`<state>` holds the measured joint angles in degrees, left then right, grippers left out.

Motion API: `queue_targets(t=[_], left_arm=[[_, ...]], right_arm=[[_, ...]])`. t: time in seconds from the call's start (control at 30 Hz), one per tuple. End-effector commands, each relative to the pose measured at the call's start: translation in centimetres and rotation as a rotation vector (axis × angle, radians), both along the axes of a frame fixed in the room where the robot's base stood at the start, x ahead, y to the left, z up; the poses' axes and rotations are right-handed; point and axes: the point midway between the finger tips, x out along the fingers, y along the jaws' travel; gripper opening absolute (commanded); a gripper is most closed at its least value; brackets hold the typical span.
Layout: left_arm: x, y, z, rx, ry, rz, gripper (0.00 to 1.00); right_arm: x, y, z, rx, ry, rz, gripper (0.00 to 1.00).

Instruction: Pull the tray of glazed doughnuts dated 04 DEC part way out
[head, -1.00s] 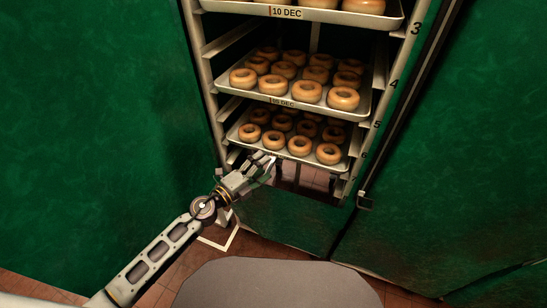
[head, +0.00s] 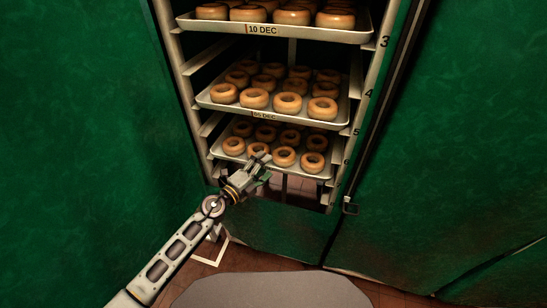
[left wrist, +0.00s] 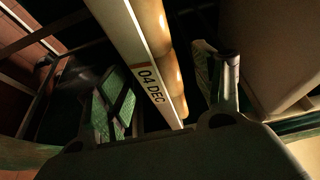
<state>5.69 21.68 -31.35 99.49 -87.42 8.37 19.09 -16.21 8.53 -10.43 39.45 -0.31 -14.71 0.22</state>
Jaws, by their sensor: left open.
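The tray dated 04 DEC (head: 308,175) is the lowest loaded tray in the rack, holding glazed doughnuts (head: 284,156) in rows. My left gripper (head: 264,163) is open at the middle of this tray's front edge. In the left wrist view the labelled edge runs between the two spread fingers (left wrist: 165,95). I cannot tell whether either finger touches it. My right gripper is in neither view.
Above are a doughnut tray (head: 212,98) with a label that looks like 05 DEC and a tray labelled 10 DEC (head: 335,36). The rack's numbered right upright (head: 366,92) stands near a green panel (head: 460,150). Below the 04 DEC tray is an open gap.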

Motion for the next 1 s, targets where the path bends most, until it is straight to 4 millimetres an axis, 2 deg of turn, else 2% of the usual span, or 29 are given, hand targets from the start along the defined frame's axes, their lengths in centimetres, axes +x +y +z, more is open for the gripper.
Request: queue_targets(t=[0.2, 0.5, 0.8, 1.0], left_arm=[[1.8, -1.5, 0.1, -0.002, -0.001, 0.000, 0.68], [3.8, -3.2, 0.0, 0.000, 0.000, 0.000, 0.68], [4.4, -3.8, 0.0, 0.000, 0.000, 0.000, 0.68], [4.4, -3.8, 0.0, 0.000, 0.000, 0.000, 0.68]], right_arm=[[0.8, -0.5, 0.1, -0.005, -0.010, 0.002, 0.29], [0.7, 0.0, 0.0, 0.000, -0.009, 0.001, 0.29], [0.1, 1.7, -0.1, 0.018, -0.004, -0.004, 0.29], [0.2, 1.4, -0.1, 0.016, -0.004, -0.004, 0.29]])
